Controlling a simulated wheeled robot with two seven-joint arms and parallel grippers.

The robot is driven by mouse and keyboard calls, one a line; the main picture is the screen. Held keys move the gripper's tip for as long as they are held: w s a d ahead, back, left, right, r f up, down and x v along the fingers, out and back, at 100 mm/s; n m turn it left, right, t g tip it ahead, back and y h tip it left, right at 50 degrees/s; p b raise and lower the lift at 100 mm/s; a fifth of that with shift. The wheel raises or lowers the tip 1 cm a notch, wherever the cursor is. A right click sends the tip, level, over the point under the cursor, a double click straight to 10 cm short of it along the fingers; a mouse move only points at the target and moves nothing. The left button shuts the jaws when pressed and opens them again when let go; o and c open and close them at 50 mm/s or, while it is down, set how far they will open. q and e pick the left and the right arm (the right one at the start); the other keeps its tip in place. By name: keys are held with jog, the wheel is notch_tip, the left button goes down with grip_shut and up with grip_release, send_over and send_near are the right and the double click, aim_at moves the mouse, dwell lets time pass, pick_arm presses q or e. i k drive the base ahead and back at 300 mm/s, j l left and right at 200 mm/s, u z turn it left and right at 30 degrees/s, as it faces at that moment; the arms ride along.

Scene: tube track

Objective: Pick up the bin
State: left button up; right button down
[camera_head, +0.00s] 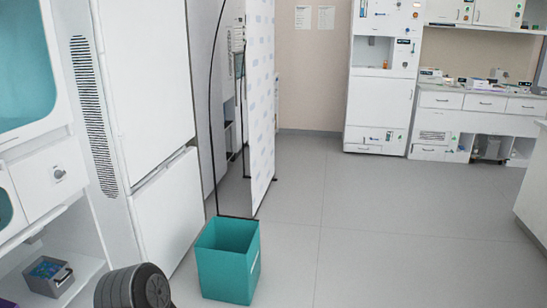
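The bin (228,262) is a teal, square, open-topped box standing upright on the grey floor, low and left of centre in the head view. Its near side and right side show, with a small light mark on the right side. I see only part of its inner walls, and its bottom is hidden. Neither of my grippers is in view.
White cabinets (150,110) line the left side. A printed screen panel (261,100) on a thin black frame stands just behind the bin. A grey crate (48,276) sits on a low shelf at left. The floor (370,235) right of the bin is clear. A white counter (532,190) stands at the right edge.

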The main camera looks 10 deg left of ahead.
aim_at(50, 277)
jog(key=i+l+u, duration=0.15)
jog(key=i, duration=0.3)
jog(key=i+l+u, duration=0.15)
jog(key=i+l, duration=0.15)
jog(key=i, duration=0.15)
jog(key=i+j+u, duration=0.2)
jog(key=i+u, duration=1.5)
jog(key=i, duration=0.25)
jog(key=i+u, duration=0.3)
jog(key=i, duration=0.15)
jog(key=i+l+u, duration=0.25)
jog(key=i, duration=0.2)
